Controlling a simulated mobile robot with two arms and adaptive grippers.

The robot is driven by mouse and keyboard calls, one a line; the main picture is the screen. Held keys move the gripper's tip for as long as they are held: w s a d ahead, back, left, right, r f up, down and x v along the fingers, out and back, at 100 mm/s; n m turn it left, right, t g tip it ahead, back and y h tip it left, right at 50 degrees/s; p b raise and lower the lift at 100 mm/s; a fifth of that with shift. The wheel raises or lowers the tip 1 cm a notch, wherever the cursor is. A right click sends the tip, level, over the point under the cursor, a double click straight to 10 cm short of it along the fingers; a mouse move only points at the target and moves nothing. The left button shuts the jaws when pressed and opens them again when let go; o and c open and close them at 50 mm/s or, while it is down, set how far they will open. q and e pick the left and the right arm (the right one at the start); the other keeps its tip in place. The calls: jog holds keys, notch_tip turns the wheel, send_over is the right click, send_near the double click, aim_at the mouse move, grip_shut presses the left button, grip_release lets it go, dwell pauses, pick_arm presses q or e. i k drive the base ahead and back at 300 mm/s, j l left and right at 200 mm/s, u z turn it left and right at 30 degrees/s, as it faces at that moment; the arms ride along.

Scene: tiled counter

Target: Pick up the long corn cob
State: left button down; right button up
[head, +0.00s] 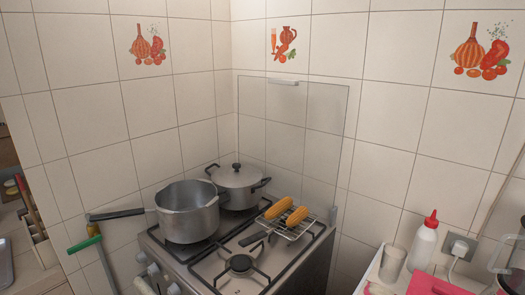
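One cob (279,208) is at the left and slightly farther back. The other cob (297,216) is at the right and slightly nearer. They look close in length, and I cannot tell surely which is the longer. The rack has a dark handle (253,238) pointing left. Neither of my grippers shows in the head view.
A metal saucepan (188,215) with a long dark handle stands left of the rack, and a lidded pot (238,186) stands behind. The front burner (241,264) is bare. A clear panel (310,130) rises behind the stove. A red-capped white bottle (424,242) stands at right.

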aim_at(275, 211)
jog(key=i+j+z, duration=0.15)
jog(key=j, duration=0.25)
jog(key=i+j+z, duration=0.2)
jog(key=j, duration=0.15)
jog(key=j+z, duration=0.15)
jog(key=j, duration=0.25)
jog(key=i, duration=0.05)
